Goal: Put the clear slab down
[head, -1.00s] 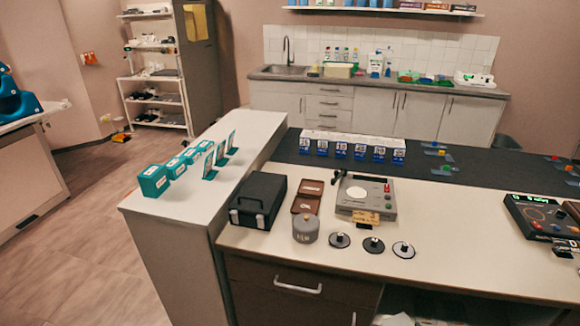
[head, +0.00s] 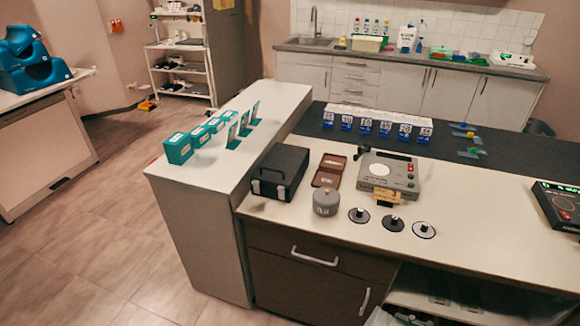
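Neither of my grippers is in view. I cannot make out a clear slab with certainty. Small bluish flat pieces with coloured bits on them lie on the dark mat (head: 500,165) towards the back right, one of them a bluish flat piece (head: 470,153). They are too small to tell whether any is clear. A grey device (head: 388,176) with a pale top and red buttons stands on the white counter.
A black case (head: 279,171), a brown tray (head: 327,178), a grey canister (head: 326,201) and three dark discs (head: 393,223) stand on the counter. Teal boxes (head: 179,147) line the raised ledge (head: 200,181). A black control box (head: 560,205) is at the right edge. Floor at left is clear.

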